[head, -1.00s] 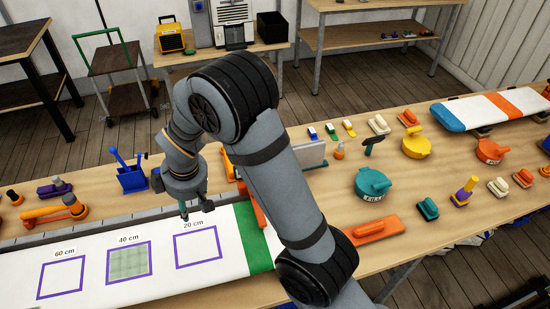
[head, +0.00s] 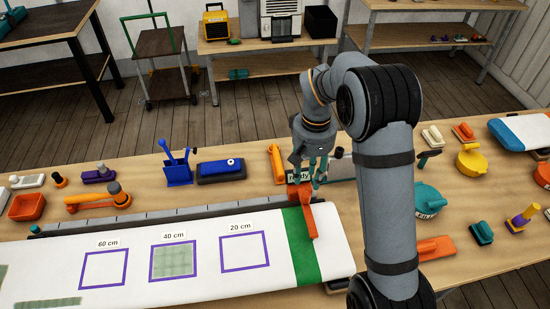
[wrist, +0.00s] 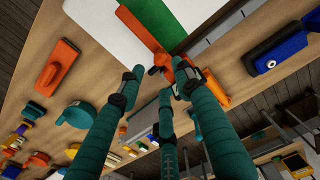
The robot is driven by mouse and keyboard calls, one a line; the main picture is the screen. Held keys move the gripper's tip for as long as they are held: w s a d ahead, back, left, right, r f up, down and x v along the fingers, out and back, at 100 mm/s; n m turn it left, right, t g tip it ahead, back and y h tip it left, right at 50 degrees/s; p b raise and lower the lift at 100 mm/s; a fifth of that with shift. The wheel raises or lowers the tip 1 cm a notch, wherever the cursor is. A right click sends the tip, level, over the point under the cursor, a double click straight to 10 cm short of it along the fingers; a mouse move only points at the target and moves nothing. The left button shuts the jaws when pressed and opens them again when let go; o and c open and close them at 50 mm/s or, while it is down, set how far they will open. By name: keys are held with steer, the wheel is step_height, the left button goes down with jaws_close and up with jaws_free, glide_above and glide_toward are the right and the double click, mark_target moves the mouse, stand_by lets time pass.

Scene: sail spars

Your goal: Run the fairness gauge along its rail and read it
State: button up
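The fairness gauge, as I take it, is the orange piece (head: 308,215) at the right end of the rail (head: 160,214). Its arm lies across the green band of the white board, and a small display on it seems to say "ready". My gripper (head: 312,178) is right above its orange head, partly hiding it. In the wrist view, the teal fingers of my gripper (wrist: 158,88) are spread, with the orange gauge (wrist: 185,72) and a dark knob beyond their tips. I cannot tell whether any finger touches it.
The white board (head: 205,279) carries purple frames marked 60, 40 and 20 cm; the 40 cm frame holds a greenish patch. A blue box (head: 221,171) and an orange-handled tool (head: 100,197) lie behind the rail. Teal (head: 428,198) and yellow (head: 472,162) pots stand to the right.

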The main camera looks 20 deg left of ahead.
mark_target(306, 193)
step_height(306, 193, down, 8)
steer(key=b, duration=0.6)
steer(key=shift+f+b, duration=0.1)
steer(key=shift+b, duration=0.2)
steer(key=c, duration=0.8)
steer(key=o, duration=1)
steer(key=shift+o, duration=0.4)
